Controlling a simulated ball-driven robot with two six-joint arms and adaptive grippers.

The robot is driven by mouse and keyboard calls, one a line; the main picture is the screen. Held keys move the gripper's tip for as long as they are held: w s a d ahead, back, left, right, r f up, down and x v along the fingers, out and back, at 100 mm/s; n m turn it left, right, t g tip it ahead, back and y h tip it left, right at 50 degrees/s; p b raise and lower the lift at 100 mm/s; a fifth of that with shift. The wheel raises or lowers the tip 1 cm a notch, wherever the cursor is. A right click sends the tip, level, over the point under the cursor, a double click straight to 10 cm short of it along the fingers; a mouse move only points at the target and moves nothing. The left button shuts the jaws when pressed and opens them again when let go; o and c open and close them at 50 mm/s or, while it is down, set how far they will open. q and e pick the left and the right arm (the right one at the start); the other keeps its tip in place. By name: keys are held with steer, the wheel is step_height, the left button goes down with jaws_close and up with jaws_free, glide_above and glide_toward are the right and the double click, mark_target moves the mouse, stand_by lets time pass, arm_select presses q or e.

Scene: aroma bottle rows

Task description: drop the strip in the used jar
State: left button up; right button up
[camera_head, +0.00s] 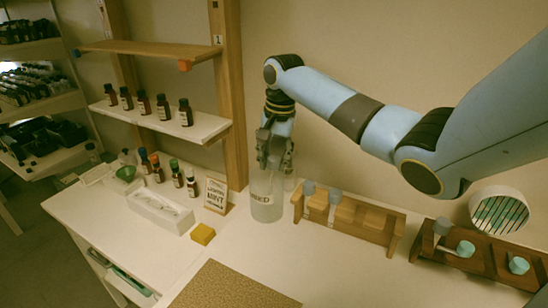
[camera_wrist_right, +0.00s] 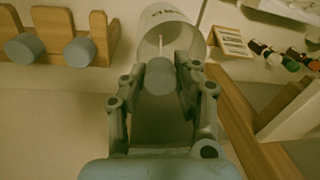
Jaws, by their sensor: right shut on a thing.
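The used jar (camera_head: 266,208) is a clear, whitish cylinder with lettering on its side. It stands upright on the white table, left of the wooden rack. In the right wrist view the used jar (camera_wrist_right: 158,14) is at the top, its open mouth facing the gripper. My right gripper (camera_head: 275,160) points down over the jar mouth. In the wrist view its fingers are shut on the grey round end (camera_wrist_right: 160,77) of a strip. The thin pale strip (camera_wrist_right: 160,45) extends from that end toward the jar mouth; its depth relative to the rim is unclear. My left gripper is not in view.
A wooden rack (camera_head: 372,219) with grey-topped items stands close right of the jar. A darker rack (camera_head: 485,258) is farther right. A small sign (camera_head: 216,194), yellow block (camera_head: 203,234) and white tray (camera_head: 160,212) are left. Wooden shelves with bottles stand behind left.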

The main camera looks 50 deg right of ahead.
steer(key=o, duration=1)
step_height(320, 180, up, 12)
steer(key=s, duration=0.1)
steer(key=shift+d, duration=0.2)
steer(key=shift+s+f, duration=0.1)
